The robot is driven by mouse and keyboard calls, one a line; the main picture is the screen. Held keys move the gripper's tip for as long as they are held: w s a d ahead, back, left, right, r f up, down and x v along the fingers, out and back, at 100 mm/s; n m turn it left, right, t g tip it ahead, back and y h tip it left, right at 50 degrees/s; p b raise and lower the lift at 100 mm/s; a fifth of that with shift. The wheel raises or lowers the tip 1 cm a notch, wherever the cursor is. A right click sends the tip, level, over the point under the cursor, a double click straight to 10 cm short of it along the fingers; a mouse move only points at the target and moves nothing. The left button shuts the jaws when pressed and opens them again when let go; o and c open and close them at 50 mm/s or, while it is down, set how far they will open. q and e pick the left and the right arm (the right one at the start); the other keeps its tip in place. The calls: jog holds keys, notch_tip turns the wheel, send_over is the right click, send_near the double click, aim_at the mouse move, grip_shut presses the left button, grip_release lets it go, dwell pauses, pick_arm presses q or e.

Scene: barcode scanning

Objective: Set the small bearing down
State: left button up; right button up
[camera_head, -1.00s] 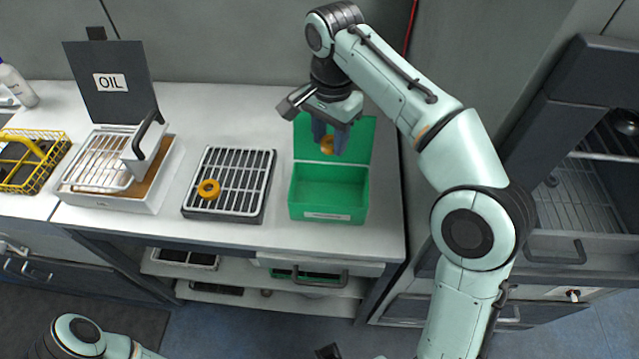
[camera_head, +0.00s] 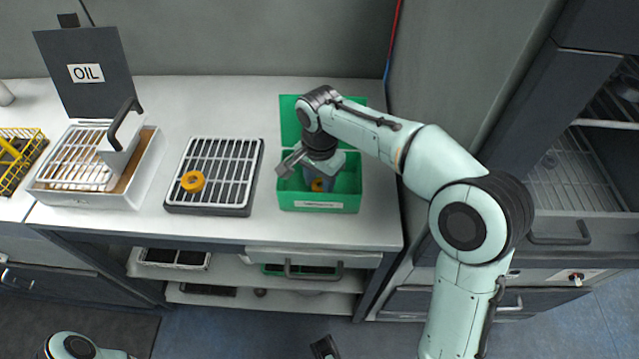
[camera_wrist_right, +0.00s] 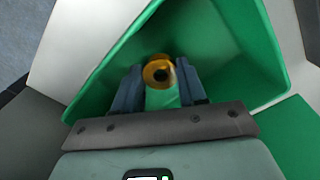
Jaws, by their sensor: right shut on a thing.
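The small bearing, an orange-yellow ring (camera_head: 317,185), is between the fingers of my right gripper (camera_head: 318,178). In the right wrist view, the bearing (camera_wrist_right: 158,72) sits at the fingertips, and my right gripper (camera_wrist_right: 160,85) is shut on it. The gripper points down into the open green box (camera_head: 318,204), with the bearing inside its walls. I cannot tell whether the bearing touches the box floor. Part of my left arm shows at the bottom left of the head view; a small dark part at the bottom centre may be its gripper.
Another orange ring (camera_head: 192,181) lies on the black-and-white grate (camera_head: 217,165) left of the box. The counter between grate and box is clear.

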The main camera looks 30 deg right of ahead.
aim_at(320, 186)
jog(key=shift+f, duration=0.5)
jog(key=shift+f, duration=0.1)
jog(key=o, duration=1.1)
jog(key=shift+o, duration=0.2)
notch_tip(320, 186, up, 12)
jog(key=p, duration=0.2)
jog(key=shift+p, duration=0.35)
